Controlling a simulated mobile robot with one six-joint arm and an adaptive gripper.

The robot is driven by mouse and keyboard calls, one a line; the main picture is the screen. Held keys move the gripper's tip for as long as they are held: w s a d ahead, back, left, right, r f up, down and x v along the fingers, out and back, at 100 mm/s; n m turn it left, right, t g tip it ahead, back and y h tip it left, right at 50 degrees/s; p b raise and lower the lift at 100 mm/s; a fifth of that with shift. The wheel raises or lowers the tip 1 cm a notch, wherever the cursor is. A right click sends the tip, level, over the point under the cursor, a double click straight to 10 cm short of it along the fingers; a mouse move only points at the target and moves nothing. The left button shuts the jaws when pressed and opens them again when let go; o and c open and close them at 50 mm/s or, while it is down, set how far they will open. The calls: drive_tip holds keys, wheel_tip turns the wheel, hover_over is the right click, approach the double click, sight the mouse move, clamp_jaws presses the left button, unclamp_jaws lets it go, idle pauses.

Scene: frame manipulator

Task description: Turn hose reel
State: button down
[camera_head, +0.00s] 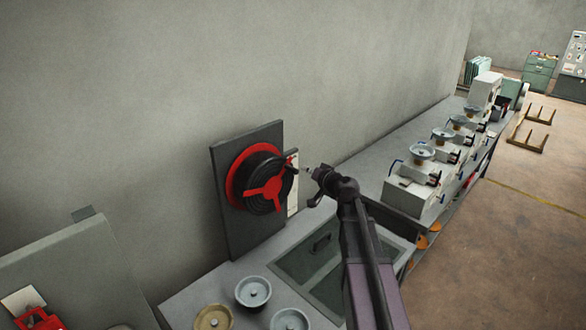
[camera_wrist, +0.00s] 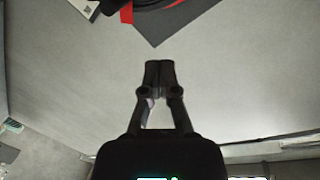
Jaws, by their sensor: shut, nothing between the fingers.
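The hose reel (camera_head: 265,188) has a red rim, a black coiled hose and a red three-armed hub. It is mounted on an upright dark grey panel (camera_head: 236,235) against the wall. My gripper (camera_head: 312,172) is just right of the reel in the head view, close to its right edge. I cannot tell whether it touches the reel. In the wrist view my gripper (camera_wrist: 160,72) has its fingertips together with nothing between them. Part of the reel (camera_wrist: 165,4) shows at the top edge there, beyond the fingertips. Most of it is cut off.
A grey bench (camera_head: 185,292) runs below the panel, with a sunken basin (camera_head: 318,262) and several round metal pieces. Several machines with bowls stand along the bench at right. A grey cabinet (camera_head: 85,270) is at lower left. The floor at right is mostly clear.

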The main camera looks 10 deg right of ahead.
sight(293, 168)
drive_tip(key=n+p, duration=0.1)
drive_tip(key=n, duration=1.3)
drive_tip(key=shift+w+g, duration=0.1)
drive_tip(key=shift+g, duration=0.3)
drive_tip(key=shift+a, duration=0.1)
drive_tip(key=shift+w+a+f+b, duration=0.35)
drive_tip(key=shift+w+f+b, duration=0.55)
drive_tip(key=shift+w, duration=0.8)
drive_tip(key=shift+w+a+f+b, duration=0.3)
drive_tip(key=shift+w+f+b, duration=0.65)
drive_tip(key=shift+w, duration=0.7)
drive_tip(key=shift+w+a+f+b, duration=0.35)
drive_tip(key=shift+w+f+b, duration=0.55)
drive_tip(key=shift+w, duration=0.8)
drive_tip(key=shift+d, duration=0.2)
